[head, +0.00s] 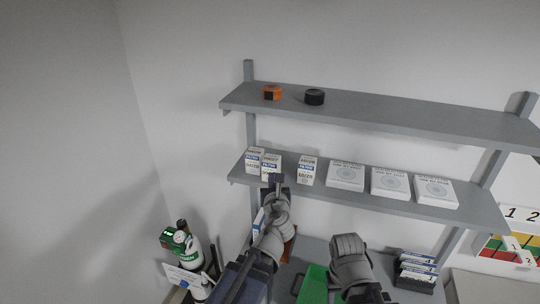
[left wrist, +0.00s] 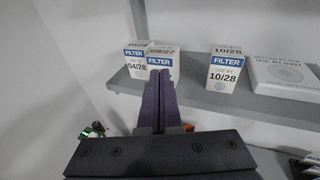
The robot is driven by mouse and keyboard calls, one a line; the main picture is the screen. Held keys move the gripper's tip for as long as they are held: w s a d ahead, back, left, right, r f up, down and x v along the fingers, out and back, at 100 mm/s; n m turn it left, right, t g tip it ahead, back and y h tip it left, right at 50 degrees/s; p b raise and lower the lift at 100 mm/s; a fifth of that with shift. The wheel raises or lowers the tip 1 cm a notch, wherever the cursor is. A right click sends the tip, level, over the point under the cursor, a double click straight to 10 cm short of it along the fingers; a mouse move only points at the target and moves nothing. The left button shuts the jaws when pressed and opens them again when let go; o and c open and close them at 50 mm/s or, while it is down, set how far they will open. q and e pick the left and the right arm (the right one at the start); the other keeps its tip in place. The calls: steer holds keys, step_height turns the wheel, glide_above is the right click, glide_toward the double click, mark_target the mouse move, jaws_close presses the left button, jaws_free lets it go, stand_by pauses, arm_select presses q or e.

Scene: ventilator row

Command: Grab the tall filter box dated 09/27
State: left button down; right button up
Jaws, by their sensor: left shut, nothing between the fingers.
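The tall white filter box dated 09/27 (left wrist: 161,56) stands upright on the lower shelf, its lower front hidden behind my fingers in the left wrist view. In the head view the same box (head: 270,161) is second from the left. Another tall box (left wrist: 135,65), reading 04/28, stands close on its left. A third (left wrist: 225,68), reading 10/28, stands apart to the right. My left gripper (head: 275,178) is shut and empty, in front of the 09/27 box. Its closed fingers (left wrist: 159,76) point at that box; I cannot tell whether they touch it.
Flat white sealed boxes (head: 346,175) lie along the lower shelf (head: 470,207) to the right. The upper shelf (head: 420,118) holds an orange item (head: 271,93) and a black round one (head: 314,97). A green-topped cylinder (head: 184,245) stands at the lower left.

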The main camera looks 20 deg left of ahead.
mark_target(270, 163)
arm_select(q)
steer(key=x, duration=0.4)
steer(key=r+x, duration=0.1)
steer(key=x, duration=0.3)
steer(key=r+x, duration=0.1)
steer(key=x, duration=0.3)
steer(key=shift+w+f, duration=0.1)
steer(key=shift+w, duration=0.2)
steer(key=shift+s+f+b, duration=0.15)
steer(key=shift+f+b, duration=0.35)
steer(key=shift+f, duration=0.2)
steer(key=shift+s, duration=0.15)
steer(key=shift+s+f+b, duration=0.1)
steer(key=shift+s+b, duration=0.05)
steer(key=shift+b, duration=0.15)
steer(key=v, duration=0.3)
steer(key=shift+s+f, duration=0.1)
steer(key=shift+s, duration=0.2)
steer(key=shift+w, duration=0.1)
